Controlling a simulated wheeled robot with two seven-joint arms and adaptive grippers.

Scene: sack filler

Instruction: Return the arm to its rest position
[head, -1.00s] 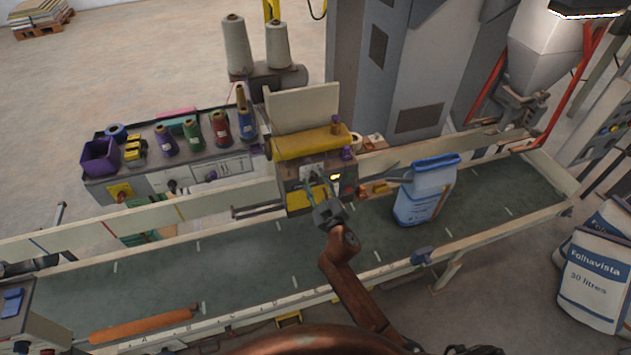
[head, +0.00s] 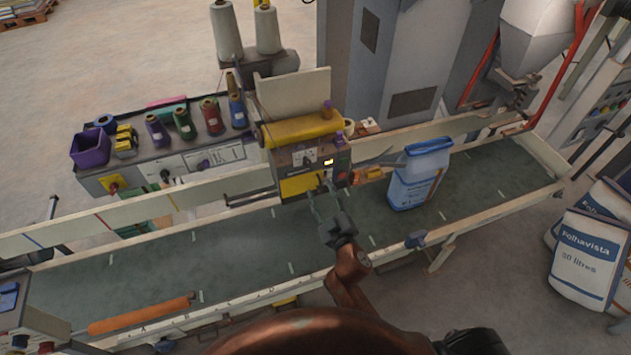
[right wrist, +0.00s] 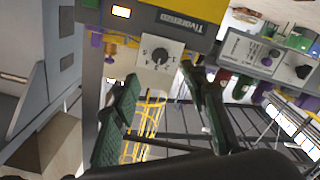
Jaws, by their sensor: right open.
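My right gripper (head: 320,192) is open and empty, in front of the sewing machine's (head: 305,160) control panel and above the green conveyor belt (head: 240,240). My brown right arm reaches to it from the bottom of the head view. In the right wrist view, the two green-padded fingers (right wrist: 158,80) stand apart with nothing between them. The machine's white dial plate (right wrist: 160,52) shows just beyond the fingertips, apart from them as far as I can tell. My left gripper is not in view.
A white and blue sack (head: 418,178) stands upright on the belt, right of my gripper. An orange roller (head: 140,313) lies along the belt's front left edge. Filled sacks (head: 583,260) stand on the floor at right. The belt's left middle is clear.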

